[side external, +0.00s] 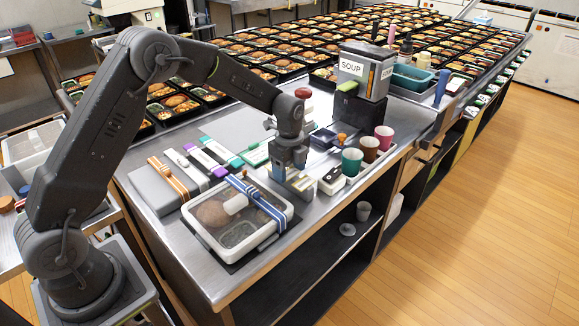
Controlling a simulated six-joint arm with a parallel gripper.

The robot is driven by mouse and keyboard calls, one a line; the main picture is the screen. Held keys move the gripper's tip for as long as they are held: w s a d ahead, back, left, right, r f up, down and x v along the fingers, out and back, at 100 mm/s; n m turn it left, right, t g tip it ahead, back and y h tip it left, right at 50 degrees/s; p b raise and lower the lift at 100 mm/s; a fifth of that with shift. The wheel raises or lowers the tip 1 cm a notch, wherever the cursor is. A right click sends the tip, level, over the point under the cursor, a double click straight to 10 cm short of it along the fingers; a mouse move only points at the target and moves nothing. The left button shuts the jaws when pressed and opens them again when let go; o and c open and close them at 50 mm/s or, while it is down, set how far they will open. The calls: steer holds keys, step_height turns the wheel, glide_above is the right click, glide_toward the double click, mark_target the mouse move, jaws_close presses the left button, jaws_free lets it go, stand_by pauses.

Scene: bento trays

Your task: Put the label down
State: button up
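My gripper (289,172) is low over the steel counter, right of the banded bento tray, pointing down. Its fingertips are small here, and I cannot tell whether they are open or shut. A small pale block with a yellowish edge (303,184) is just below and right of the fingertips; I cannot tell whether it is the label or whether they touch. The bento tray (204,238) is white, holds brown food under a clear cover, and has a blue-striped band (262,203) across it. A small white piece (235,204) lies on top of it.
Teal (352,162), brown (370,149) and magenta (384,137) cups stand right of my gripper, near a small black-and-white box (332,180). A soup dispenser (365,72) stands behind. A grey box with an orange-striped band (153,190) lies left. Filled bento trays cover the back.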

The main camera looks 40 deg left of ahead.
steer(key=o, duration=0.4)
steer(key=shift+c, duration=0.2)
